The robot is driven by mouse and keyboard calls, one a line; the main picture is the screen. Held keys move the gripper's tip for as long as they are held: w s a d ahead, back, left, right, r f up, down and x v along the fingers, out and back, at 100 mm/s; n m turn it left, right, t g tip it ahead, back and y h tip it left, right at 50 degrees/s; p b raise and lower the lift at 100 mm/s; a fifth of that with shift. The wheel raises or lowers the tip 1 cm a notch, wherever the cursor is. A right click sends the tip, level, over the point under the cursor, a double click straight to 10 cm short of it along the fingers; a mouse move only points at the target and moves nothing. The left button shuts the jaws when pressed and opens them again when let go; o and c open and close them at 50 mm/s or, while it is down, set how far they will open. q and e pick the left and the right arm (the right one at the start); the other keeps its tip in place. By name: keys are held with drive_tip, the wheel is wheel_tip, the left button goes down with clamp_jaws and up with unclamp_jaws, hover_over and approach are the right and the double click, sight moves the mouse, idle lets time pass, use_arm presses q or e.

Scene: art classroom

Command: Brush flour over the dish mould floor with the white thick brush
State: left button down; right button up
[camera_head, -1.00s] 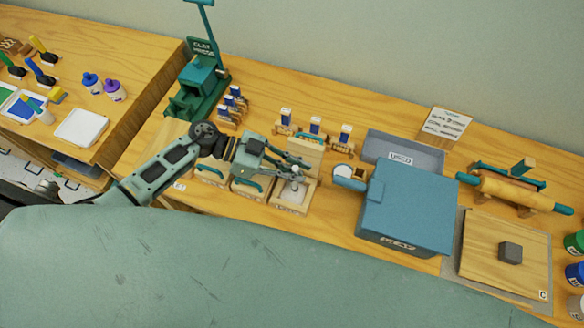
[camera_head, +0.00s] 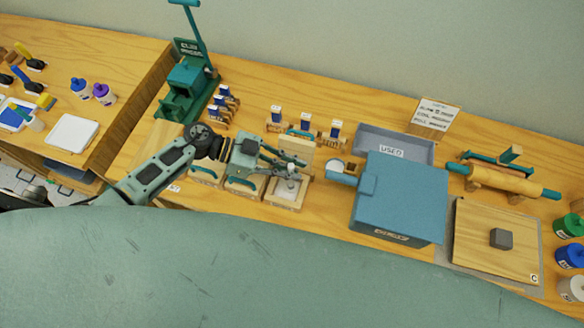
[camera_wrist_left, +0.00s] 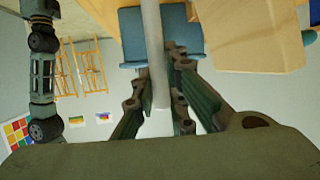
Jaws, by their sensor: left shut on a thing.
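My left gripper (camera_head: 292,170) is shut on the white thick brush, over the dish mould. In the left wrist view the brush shows as a pale upright rod (camera_wrist_left: 155,60) between the fingers (camera_wrist_left: 160,105). In the head view the fingers partly hide it. The dish mould (camera_head: 297,206) is an open wooden box with a pale floor, at the front of the bench. I cannot tell whether the bristles touch that floor. My right gripper is not in view.
Other wooden moulds with teal handles (camera_head: 243,187) stand just left of the dish mould. A small round pot (camera_head: 337,165) and a big blue box (camera_head: 400,200) stand to its right. A grey "USED" tray (camera_head: 420,152) and a green clay press (camera_head: 188,85) are farther back.

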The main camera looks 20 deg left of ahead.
use_arm(q)
drive_tip(key=shift+a, duration=1.35)
drive_tip(key=shift+d, duration=0.1)
